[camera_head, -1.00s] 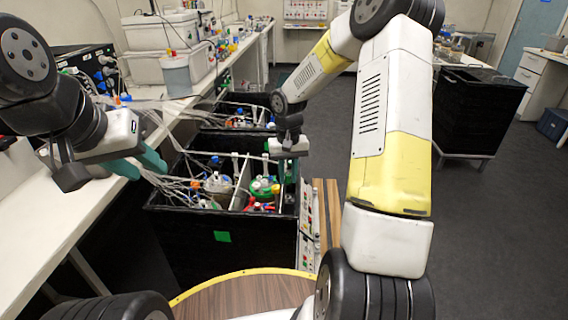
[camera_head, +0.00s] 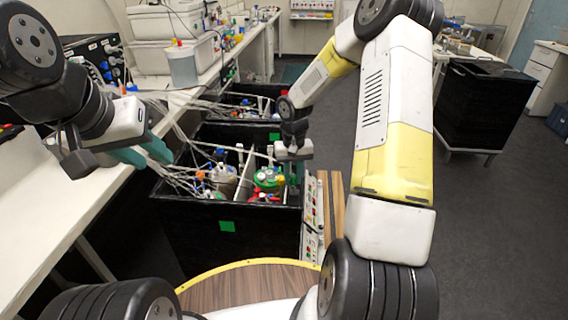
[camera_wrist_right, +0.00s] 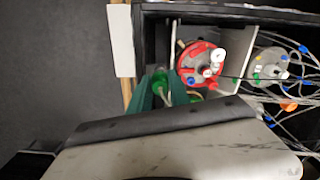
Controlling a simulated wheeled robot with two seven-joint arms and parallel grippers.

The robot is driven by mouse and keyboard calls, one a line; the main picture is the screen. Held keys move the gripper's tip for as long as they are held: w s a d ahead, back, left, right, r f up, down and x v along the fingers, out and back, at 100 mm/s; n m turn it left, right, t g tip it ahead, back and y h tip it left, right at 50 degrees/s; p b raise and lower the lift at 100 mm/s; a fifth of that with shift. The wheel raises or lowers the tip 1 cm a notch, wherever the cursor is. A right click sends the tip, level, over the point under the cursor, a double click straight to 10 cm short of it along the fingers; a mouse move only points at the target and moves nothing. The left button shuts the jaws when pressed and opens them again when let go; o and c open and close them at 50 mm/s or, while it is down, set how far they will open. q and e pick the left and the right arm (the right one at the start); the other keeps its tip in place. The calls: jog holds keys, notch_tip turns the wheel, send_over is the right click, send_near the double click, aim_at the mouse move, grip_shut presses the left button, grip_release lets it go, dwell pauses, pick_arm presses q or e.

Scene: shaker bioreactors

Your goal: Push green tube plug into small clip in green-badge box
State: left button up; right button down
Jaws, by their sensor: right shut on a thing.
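The green-badge box is a black open box (camera_head: 180,238) with a green badge (camera_head: 227,226) on its front, in the head view. My right gripper (camera_head: 291,182) is at the box's right inner side, partly hidden by its own wrist. In the right wrist view its green fingers (camera_wrist_right: 163,90) are shut on a small green piece with a pale tube, which looks like the green tube plug (camera_wrist_right: 160,78). The small clip cannot be made out. My left gripper (camera_head: 146,154) is empty, its teal fingers apart, above the bench edge left of the box.
A red-topped vessel (camera_wrist_right: 203,66) and a grey-topped vessel (camera_wrist_right: 270,67) stand in the box, with loose tubes around them. A white divider (camera_head: 244,172) splits the box. A second black box (camera_head: 238,106) stands behind.

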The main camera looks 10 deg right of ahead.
aim_at(292, 176)
jog(key=shift+f, duration=1.05)
dwell(1.1)
jog(key=c, duration=1.1)
grip_release()
jog(key=shift+c, duration=0.2)
jog(key=shift+a+r, duration=0.1)
jog(key=shift+r, duration=3.95)
jog(key=s+r+t, duration=0.1)
jog(key=s+r, duration=0.4)
jog(key=r, duration=0.3)
jog(key=s+r+t, duration=0.2)
jog(key=s+r, duration=0.2)
jog(key=r, duration=0.4)
jog(key=s+a+r+t+y, duration=0.1)
jog(key=s+r, duration=0.2)
jog(key=s, duration=0.4)
jog(key=s+a+r+n+t+y, duration=0.1)
jog(key=s+r, duration=0.3)
jog(key=s, duration=0.4)
jog(key=shift+t, duration=0.6)
